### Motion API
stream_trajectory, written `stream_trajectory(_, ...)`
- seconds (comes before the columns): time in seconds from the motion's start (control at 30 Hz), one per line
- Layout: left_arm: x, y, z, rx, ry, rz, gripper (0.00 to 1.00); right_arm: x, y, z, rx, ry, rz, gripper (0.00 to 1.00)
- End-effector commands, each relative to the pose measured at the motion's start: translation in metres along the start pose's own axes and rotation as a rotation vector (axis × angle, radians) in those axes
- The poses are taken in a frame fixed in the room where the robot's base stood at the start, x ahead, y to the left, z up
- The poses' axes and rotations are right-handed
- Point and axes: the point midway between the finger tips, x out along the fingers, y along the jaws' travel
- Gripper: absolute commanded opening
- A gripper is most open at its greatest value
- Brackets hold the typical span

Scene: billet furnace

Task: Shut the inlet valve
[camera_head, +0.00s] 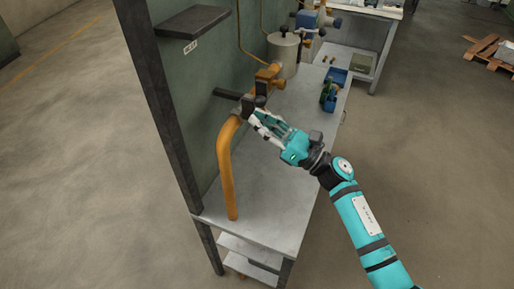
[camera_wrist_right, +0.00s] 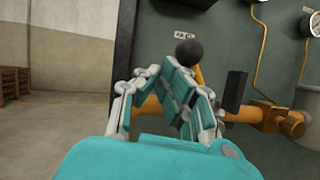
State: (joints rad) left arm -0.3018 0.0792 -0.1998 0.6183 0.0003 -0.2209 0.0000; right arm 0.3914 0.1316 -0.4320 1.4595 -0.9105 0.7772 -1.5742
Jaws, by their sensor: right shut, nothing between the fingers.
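The inlet valve appears to be the fitting on the orange pipe (camera_head: 226,165), which rises from the bench and bends toward the back along the green panel. A dark bar (camera_head: 228,94) and a dark block (camera_head: 248,103) sit at this fitting. In the right wrist view, a black ball (camera_wrist_right: 188,52) and a black upright block (camera_wrist_right: 236,90) show by the orange pipe (camera_wrist_right: 254,114). My right gripper (camera_head: 256,115) is shut and empty, its fingertips close to the dark block; I cannot tell whether they touch. It also shows in the right wrist view (camera_wrist_right: 163,76). My left gripper is out of view.
The grey bench (camera_head: 268,190) has a clear front. A dark shelf (camera_head: 194,21) juts from the green panel (camera_head: 200,110). Open floor lies to the right.

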Motion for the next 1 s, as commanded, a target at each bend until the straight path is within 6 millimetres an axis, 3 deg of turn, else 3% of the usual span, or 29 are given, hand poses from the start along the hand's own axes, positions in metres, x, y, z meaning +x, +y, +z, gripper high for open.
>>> stream_trajectory(0.2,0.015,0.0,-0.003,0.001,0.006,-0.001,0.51,0.003,-0.006,0.009,0.024,-0.002,-0.013,0.0)
stream_trajectory(0.67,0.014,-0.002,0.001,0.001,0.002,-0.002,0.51,0.001,-0.005,0.011,0.026,-0.002,-0.013,0.0)
stream_trajectory(0.77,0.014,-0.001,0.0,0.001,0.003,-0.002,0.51,-0.009,-0.005,0.011,0.025,-0.001,-0.013,0.0)
stream_trajectory(1.0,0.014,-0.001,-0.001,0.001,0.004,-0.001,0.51,-0.059,-0.004,0.011,0.027,0.0,-0.014,0.0)
